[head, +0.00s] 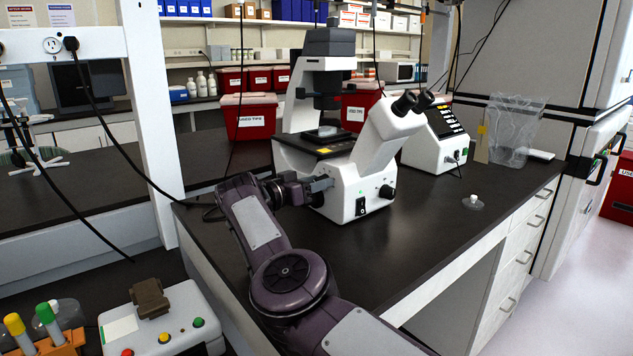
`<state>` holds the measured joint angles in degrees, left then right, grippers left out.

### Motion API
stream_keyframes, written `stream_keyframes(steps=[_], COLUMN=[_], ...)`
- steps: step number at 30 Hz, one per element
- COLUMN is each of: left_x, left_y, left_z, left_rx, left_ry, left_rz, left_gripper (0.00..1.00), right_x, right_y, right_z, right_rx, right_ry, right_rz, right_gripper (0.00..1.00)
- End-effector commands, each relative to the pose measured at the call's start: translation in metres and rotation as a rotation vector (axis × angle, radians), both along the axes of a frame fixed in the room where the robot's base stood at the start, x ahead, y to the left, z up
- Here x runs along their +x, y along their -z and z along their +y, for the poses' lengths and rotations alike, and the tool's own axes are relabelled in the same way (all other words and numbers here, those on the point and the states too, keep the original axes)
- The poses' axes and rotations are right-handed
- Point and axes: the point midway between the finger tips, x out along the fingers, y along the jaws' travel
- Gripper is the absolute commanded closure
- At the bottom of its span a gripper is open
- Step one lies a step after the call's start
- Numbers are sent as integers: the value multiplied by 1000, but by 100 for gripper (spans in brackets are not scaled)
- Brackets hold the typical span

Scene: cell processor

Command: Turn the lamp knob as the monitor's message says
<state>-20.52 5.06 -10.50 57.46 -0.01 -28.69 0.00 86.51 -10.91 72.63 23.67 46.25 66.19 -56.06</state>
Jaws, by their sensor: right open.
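A white microscope (345,190) with black eyepieces stands on the dark bench. On its front face are a round black knob (386,191), likely the lamp knob, and a black switch (361,206). My right gripper (325,184) is open and empty at the left part of the microscope's base, left of the switch and knob. Whether it touches the base I cannot tell. A white box with a black display (447,119), perhaps the monitor, stands behind to the right; its text is too small to read. My left gripper is out of view.
Red bins (248,117) stand behind the microscope. A clear container (513,130) and a small clear dish (467,203) are on the right. A white control box (170,312) with coloured buttons is front left. The bench right of the microscope's front is mostly clear.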

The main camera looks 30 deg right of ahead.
Motion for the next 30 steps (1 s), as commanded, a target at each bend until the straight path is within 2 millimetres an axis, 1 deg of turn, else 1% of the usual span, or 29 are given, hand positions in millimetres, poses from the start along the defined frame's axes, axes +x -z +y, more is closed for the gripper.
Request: stream_keyframes(steps=[3, 9, 11, 18, 20, 26, 30], left_x=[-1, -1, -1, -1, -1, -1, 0], left_y=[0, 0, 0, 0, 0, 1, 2], left_z=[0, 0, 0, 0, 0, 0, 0], left_rx=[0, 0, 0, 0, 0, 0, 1], left_ry=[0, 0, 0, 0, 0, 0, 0], left_rz=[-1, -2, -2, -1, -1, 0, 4], left_gripper=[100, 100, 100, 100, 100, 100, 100], right_x=[0, 0, 0, 0, 0, 0, 0], right_y=[0, 0, 0, 0, 0, 0, 1], right_z=[-4, -4, -4, -4, -4, -4, -4], right_rx=[0, 0, 0, 0, 0, 1, 4], right_ry=[0, 0, 0, 0, 0, 0, 1], right_rz=[1, 0, 0, 0, 0, -14, -56], right_gripper=[53, 53, 60, 91, 98, 98, 98])
